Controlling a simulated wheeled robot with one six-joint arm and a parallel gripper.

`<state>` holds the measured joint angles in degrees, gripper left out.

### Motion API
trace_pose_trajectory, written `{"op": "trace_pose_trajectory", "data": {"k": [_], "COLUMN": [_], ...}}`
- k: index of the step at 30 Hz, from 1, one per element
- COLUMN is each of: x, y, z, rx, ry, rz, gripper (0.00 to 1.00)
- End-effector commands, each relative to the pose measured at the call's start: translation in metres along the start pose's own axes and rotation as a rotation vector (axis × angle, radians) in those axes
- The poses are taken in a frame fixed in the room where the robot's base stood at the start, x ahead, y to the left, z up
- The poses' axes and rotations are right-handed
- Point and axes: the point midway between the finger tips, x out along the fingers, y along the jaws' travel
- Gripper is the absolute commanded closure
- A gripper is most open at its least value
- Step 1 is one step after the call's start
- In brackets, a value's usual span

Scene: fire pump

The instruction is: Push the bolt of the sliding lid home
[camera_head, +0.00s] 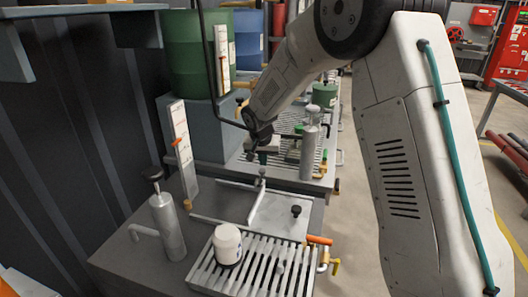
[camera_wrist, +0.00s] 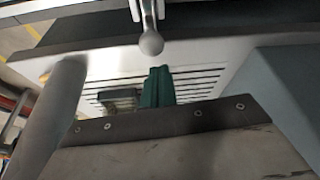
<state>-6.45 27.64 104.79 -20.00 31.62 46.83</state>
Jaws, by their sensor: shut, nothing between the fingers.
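The sliding lid (camera_head: 278,216) is a pale flat panel on the near bench, between low rails. A dark round knob (camera_head: 296,210) stands on its right part. A thin pale bar (camera_head: 256,206) runs across the panel, with a small dark upright piece (camera_head: 262,180) at its far end; I cannot tell for sure which piece is the bolt. My gripper (camera_head: 253,154) is shut and empty, pointing down above and just beyond that upright piece, apparently apart from it. In the wrist view the gripper (camera_wrist: 148,18) shows at the top, near a rounded grey end.
A white jar (camera_head: 228,244) stands on a slatted grate (camera_head: 252,270) in front of the lid. A grey cylinder (camera_head: 167,226) with a black top stands at left. An orange-handled valve (camera_head: 319,240) is at right. A white gauge board (camera_head: 184,150) and green drum (camera_head: 200,55) stand behind.

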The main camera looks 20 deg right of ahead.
Motion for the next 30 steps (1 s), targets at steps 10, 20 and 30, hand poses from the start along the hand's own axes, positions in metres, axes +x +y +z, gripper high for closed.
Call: {"op": "trace_pose_trajectory", "data": {"k": [10, 20, 30], "x": [-0.001, -0.012, -0.020], "y": [0.000, -0.005, -0.008], "z": [0.009, 0.036, 0.060], "rx": [0.001, -0.003, 0.001], "ry": [-0.001, -0.001, -0.001], "rz": [0.000, -0.001, 0.001], "gripper": [1.00, 1.00, 1.00]}}
